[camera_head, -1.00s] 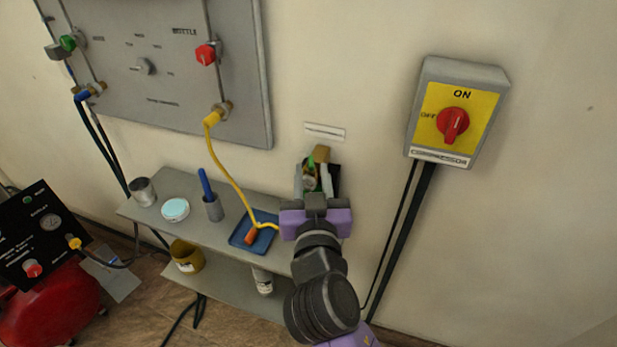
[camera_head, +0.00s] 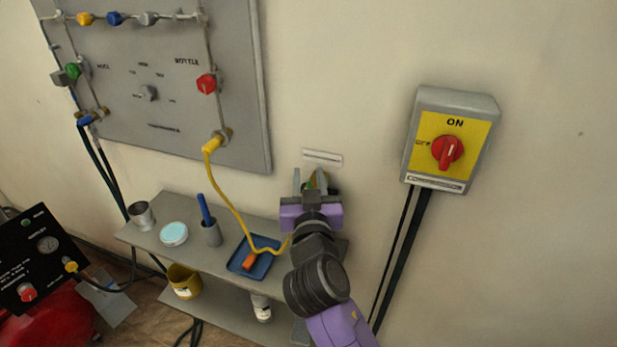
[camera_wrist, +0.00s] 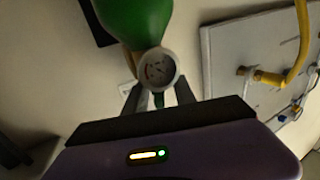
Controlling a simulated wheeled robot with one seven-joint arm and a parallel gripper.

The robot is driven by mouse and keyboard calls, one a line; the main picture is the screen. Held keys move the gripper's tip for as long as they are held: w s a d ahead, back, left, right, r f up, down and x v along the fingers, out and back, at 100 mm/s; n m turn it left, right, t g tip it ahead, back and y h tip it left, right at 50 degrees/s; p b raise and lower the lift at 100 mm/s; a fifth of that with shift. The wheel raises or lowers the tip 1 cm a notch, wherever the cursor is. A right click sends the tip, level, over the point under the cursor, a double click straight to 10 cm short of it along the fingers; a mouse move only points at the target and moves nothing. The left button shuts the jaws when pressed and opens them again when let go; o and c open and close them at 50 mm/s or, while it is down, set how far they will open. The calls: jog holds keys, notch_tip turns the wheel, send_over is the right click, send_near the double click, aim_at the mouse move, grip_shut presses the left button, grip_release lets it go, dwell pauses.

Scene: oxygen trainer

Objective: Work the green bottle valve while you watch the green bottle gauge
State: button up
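The green bottle (camera_wrist: 135,20) fills the top of the wrist view. Its round gauge (camera_wrist: 156,69) has a pale face with a red mark and faces the camera; the reading is too small to tell. My gripper (camera_wrist: 158,102) is open, its two fingers apart below the gauge. A small green and yellowish part shows between them; I cannot tell whether it is the valve or whether the fingers touch it. In the head view my gripper (camera_head: 311,181) is near the wall at the shelf's right end and hides most of the bottle.
A grey wall panel (camera_head: 160,120) with coloured valves and a yellow hose (camera_head: 229,194) is to the left. The shelf (camera_head: 190,248) holds a blue tray (camera_head: 240,262), cups and a lid. A red ON/OFF switch box (camera_head: 446,152) hangs on the right, with cables below.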

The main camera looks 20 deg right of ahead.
grip_shut()
jog(key=shift+f+b, duration=0.15)
jog(key=shift+b, duration=0.3)
jog(key=shift+f+m+h+b, duration=0.1)
jog(key=shift+m+h+b, duration=0.2)
jog(key=shift+h+b, duration=0.25)
jog(key=h+b, duration=0.1)
jog(key=b, duration=0.1)
jog(key=shift+m+g+b, duration=0.3)
jog(key=shift+m+g, duration=0.1)
jog(key=m+h+b, duration=0.1)
jog(key=g+h+b, duration=0.1)
jog(key=b, duration=0.1)
jog(key=shift+s+d+m+h, duration=0.1)
jog(key=shift+d+m+h, duration=0.2)
jog(key=shift+m, duration=0.1)
jog(key=shift+s+d+r+m+g+h+b, duration=0.1)
jog(key=shift+m+g+h+b, duration=0.25)
jog(key=shift+g+h+b, duration=0.15)
jog(key=shift+s+d+r+m+g+h+b, duration=0.1)
jog(key=shift+m+g+h+b, duration=0.15)
jog(key=shift+m+g+b, duration=0.25)
